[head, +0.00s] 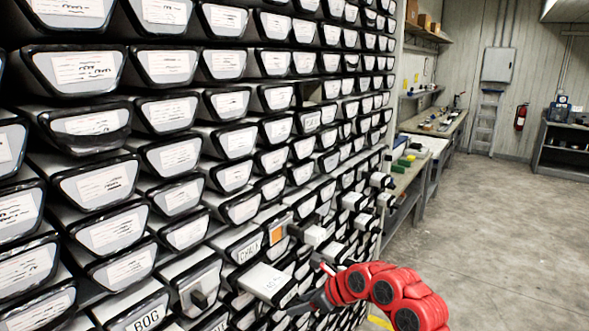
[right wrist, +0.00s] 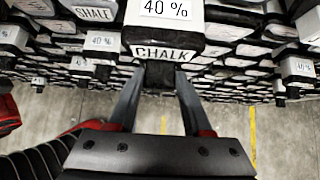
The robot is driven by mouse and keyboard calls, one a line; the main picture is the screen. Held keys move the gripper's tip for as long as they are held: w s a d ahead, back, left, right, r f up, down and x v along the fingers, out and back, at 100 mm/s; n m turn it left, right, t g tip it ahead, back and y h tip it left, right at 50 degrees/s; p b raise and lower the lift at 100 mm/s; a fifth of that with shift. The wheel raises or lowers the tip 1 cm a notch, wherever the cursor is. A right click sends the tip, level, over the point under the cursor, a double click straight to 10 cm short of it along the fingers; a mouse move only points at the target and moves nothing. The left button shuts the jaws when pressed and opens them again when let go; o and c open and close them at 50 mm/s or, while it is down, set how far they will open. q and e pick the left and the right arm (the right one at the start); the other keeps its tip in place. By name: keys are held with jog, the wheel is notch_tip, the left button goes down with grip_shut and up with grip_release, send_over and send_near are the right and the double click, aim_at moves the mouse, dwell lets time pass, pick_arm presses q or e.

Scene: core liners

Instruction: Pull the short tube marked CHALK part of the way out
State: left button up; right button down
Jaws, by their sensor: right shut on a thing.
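The short tube marked CHALK (right wrist: 165,52) sticks out of the rack in the right wrist view, white on top with a "40 %" label and black at its front edge. Its dark handle (right wrist: 160,74) is between the fingers of my right gripper (right wrist: 160,84), which is shut on it. In the head view, my right gripper (head: 312,302) is at the front of a protruding white tube (head: 263,280), whose front face is mostly hidden. A wider tray there also reads CHALK (head: 248,250). My left gripper is not in view.
The rack (head: 165,110) is full of labelled trays, one marked BOG (head: 146,318). Several white tubes with dark handles protrude near my right gripper, including one marked SHALE (right wrist: 93,13). A workbench (head: 412,170) stands beyond the rack. The concrete floor (head: 490,230) at right is clear.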

jog(key=s+d, duration=0.1)
jog(key=d, duration=0.1)
jog(key=s+d+b, duration=0.1)
jog(key=s+d, duration=0.1)
jog(key=shift+d, duration=0.1)
dwell(0.3)
jog(key=shift+c, duration=1.2)
grip_release()
jog(key=shift+s, duration=0.1)
